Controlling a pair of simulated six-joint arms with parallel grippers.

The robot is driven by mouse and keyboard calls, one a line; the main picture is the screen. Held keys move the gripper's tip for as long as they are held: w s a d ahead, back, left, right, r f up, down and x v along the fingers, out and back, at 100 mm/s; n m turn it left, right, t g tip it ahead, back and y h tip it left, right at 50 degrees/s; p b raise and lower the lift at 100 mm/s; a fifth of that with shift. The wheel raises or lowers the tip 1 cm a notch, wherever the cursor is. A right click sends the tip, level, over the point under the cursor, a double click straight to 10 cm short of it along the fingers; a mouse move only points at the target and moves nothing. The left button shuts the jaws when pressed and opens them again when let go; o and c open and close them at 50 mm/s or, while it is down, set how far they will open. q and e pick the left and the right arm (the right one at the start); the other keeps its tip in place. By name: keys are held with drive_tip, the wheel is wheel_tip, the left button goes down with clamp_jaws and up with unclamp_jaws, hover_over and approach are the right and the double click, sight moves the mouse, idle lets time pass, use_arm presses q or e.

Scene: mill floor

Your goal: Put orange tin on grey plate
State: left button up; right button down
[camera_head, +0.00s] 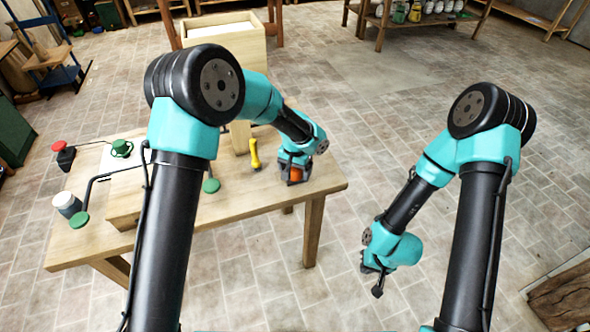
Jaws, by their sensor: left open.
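The orange tin (296,174) is at the right end of the wooden table, partly hidden by my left gripper. My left gripper (293,180) points down with its open jaws around or beside the tin; I cannot tell whether they touch it. I cannot make out a grey plate; my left arm covers part of the table. My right gripper (375,280) hangs over the floor to the right of the table, and its jaw opening is unclear.
The wooden table (240,204) also holds a yellow tool (254,153), a green cup (121,149), a red-topped button (60,148) and a grey container with a white top (67,203). Dark rods with green discs (79,220) stick out near a wooden block.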

use_arm(q)
wheel_tip(320, 180, up, 12)
idle(0.5)
idle(0.6)
